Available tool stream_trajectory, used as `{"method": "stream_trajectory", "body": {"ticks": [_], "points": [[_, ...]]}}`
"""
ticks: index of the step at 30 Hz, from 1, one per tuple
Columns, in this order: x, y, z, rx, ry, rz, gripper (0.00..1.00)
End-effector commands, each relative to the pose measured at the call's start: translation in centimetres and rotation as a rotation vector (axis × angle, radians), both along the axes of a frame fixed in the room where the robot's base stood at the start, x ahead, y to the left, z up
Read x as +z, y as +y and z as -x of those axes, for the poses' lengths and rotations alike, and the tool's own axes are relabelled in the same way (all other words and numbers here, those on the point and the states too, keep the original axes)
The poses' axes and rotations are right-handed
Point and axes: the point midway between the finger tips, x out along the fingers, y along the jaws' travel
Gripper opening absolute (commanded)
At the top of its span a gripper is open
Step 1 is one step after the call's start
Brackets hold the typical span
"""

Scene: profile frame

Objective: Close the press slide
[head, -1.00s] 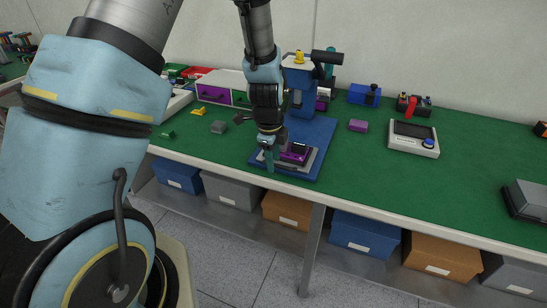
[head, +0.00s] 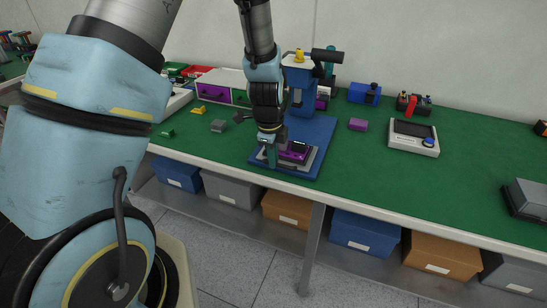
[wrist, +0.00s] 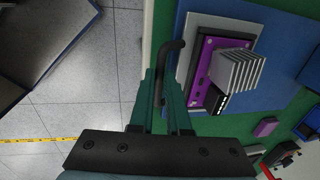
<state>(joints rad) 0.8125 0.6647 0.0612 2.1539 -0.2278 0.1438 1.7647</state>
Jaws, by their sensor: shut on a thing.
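The blue press (head: 300,80) stands on the bench with its blue base plate (head: 318,133) reaching to the front edge. Its grey slide (head: 311,163) is out at the front of that base and carries a purple fixture (head: 292,157). In the wrist view, the slide (wrist: 212,22) holds the purple fixture (wrist: 203,62) with a grey finned part (wrist: 238,68) on it. A black bar handle (wrist: 178,46) sticks out from the slide's front. My gripper (head: 271,158) is at the slide's front left; its teal fingers (wrist: 165,90) are shut on the handle.
A purple block (head: 357,124) and a grey device with a screen (head: 414,138) lie right of the press. A grey block (head: 218,126) and a white cabinet with coloured drawers (head: 222,86) are to the left. Several bins fill the shelf below.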

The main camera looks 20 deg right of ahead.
Motion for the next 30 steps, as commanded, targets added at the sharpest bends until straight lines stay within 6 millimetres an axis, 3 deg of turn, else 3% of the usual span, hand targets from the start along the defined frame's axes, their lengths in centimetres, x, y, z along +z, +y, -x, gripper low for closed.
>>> {"method": "stream_trajectory", "body": {"ticks": [26,30], "points": [[0.03,-0.03,-0.02,0.0,0.0,0.0,0.0],[-0.03,-0.92,-0.93,0.0,-0.001,0.003,0.0]]}}
